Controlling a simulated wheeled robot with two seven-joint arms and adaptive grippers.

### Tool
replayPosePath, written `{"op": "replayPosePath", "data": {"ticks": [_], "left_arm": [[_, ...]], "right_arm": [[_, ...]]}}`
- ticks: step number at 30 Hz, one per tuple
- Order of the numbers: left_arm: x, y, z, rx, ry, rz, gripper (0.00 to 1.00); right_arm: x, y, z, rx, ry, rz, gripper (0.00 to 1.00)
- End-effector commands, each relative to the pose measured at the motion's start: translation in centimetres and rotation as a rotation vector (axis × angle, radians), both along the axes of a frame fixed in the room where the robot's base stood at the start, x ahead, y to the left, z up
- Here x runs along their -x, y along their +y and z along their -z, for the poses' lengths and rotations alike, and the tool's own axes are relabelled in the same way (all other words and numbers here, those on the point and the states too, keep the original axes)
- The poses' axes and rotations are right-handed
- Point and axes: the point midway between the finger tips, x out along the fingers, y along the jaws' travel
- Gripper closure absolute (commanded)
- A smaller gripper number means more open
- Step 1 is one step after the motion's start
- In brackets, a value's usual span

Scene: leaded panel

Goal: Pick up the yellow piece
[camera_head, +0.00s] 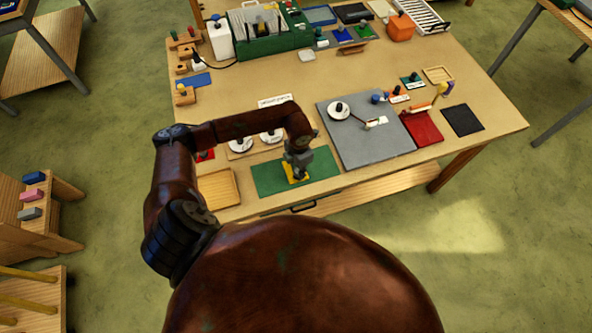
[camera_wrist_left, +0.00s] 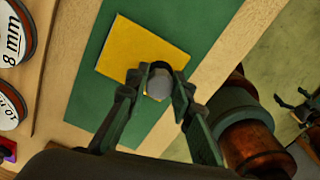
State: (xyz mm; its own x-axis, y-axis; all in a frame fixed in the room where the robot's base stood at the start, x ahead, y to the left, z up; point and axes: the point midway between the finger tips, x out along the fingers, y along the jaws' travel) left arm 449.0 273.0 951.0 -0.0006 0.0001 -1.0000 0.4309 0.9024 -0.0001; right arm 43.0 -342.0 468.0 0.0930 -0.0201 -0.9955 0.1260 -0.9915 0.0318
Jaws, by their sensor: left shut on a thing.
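The yellow piece (camera_wrist_left: 140,50) is a flat, roughly square plate with a grey round knob (camera_wrist_left: 159,84) on it. It appears over the green mat (camera_wrist_left: 90,85) in the left wrist view. In the head view the yellow piece (camera_head: 293,178) shows partly under my left gripper (camera_head: 298,160), on or just above the green mat (camera_head: 322,163). My left gripper's fingers (camera_wrist_left: 157,88) are shut around the knob. I cannot tell whether the piece touches the mat. My right gripper is in neither view.
A wooden tray (camera_head: 217,190) lies left of the mat, and a grey board (camera_head: 385,146) lies to its right. White labelled discs (camera_head: 240,145) sit behind the mat. A red mat (camera_head: 423,128) and a dark mat (camera_head: 462,120) lie farther right. The table's front edge is close.

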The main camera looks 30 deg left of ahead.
Motion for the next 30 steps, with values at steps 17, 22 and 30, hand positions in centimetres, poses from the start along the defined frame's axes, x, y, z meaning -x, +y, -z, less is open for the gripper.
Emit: {"op": "replayPosePath", "data": {"ticks": [17, 22, 30], "left_arm": [[0.2, -0.3, -3.6, 0.001, -0.004, 0.004, 1.0], [2.9, -2.0, -7.4, 0.0, -0.007, 0.008, 1.0], [8.1, -5.5, -11.0, 0.001, -0.005, 0.007, 1.0]], "right_arm": [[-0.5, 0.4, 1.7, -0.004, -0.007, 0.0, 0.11], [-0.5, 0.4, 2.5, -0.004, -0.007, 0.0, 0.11], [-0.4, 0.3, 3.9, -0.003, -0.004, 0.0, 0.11]]}}
